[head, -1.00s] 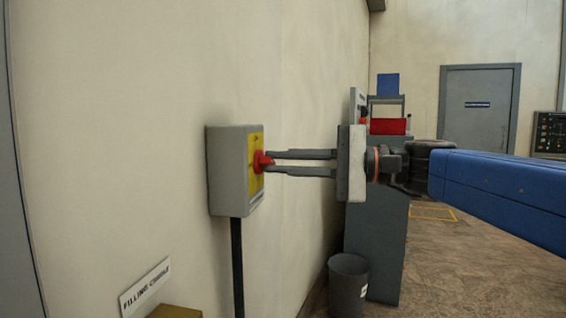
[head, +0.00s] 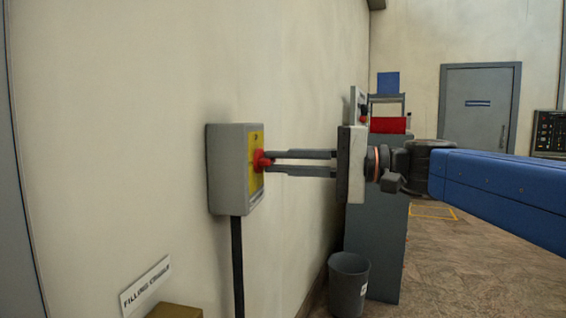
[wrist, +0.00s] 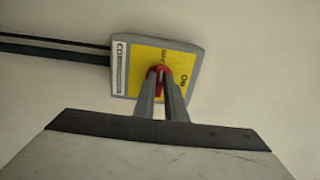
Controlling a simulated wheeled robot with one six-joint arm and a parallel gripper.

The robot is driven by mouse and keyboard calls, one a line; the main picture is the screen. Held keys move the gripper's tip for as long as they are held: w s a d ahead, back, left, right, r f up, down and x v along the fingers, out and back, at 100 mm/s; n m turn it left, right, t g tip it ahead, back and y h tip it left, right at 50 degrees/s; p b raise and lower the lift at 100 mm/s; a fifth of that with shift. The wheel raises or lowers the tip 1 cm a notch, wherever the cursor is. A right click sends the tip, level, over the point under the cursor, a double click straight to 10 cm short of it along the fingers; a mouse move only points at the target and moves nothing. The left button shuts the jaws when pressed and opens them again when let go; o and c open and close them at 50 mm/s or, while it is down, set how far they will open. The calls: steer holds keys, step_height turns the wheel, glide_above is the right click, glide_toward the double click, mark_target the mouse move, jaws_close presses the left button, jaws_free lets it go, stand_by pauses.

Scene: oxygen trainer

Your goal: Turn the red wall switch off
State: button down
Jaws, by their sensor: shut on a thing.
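The red switch (head: 261,160) sits on the yellow plate of a grey wall box (head: 228,170) at the left-centre of the head view. My gripper (head: 272,162) reaches in from the right, its two long fingers shut on the red switch. In the wrist view the red switch (wrist: 159,71) shows between the fingertips, in front of the yellow plate (wrist: 175,62). The word "ON" is readable at the plate's right side in that view. The fingers hide part of the switch, so I cannot tell its exact setting.
A dark conduit (head: 237,265) runs down from the box. A "FILLING" sign (head: 146,286) is on the wall at lower left. A bin (head: 349,283) stands by a grey cabinet (head: 375,245) behind my gripper. The floor at right is open.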

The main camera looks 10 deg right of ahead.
steer(key=c, duration=1.8)
jaws_free()
steer(key=v, duration=1.7)
steer(key=shift+d, duration=0.2)
